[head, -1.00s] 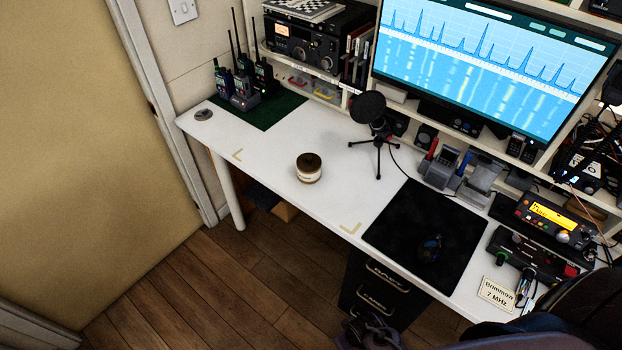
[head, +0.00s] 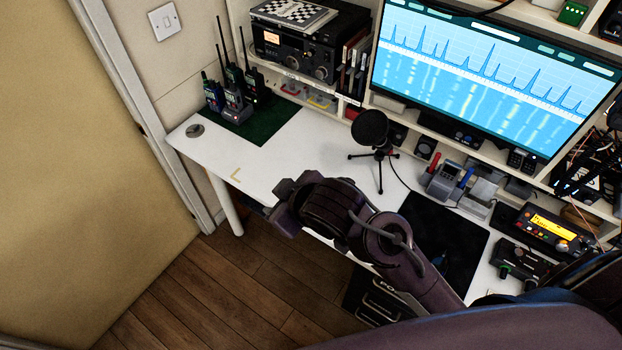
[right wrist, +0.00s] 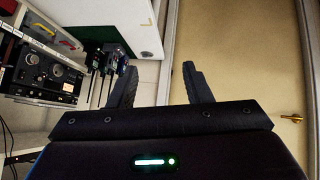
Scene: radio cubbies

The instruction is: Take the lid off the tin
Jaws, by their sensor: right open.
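The tin and its lid are hidden in the head view now; my right arm covers the part of the desk where the tin stood. The tin does not show in the right wrist view. My right gripper (head: 284,204) is over the front edge of the white desk (head: 290,150). In the right wrist view its two fingers (right wrist: 160,82) are spread apart with nothing between them. My left gripper is not in view.
A microphone on a tripod (head: 370,130) stands just behind my right arm. Handheld radios (head: 232,95) stand on a green mat at the back left. A black mat (head: 450,245) lies to the right. The desk's left end is mostly clear.

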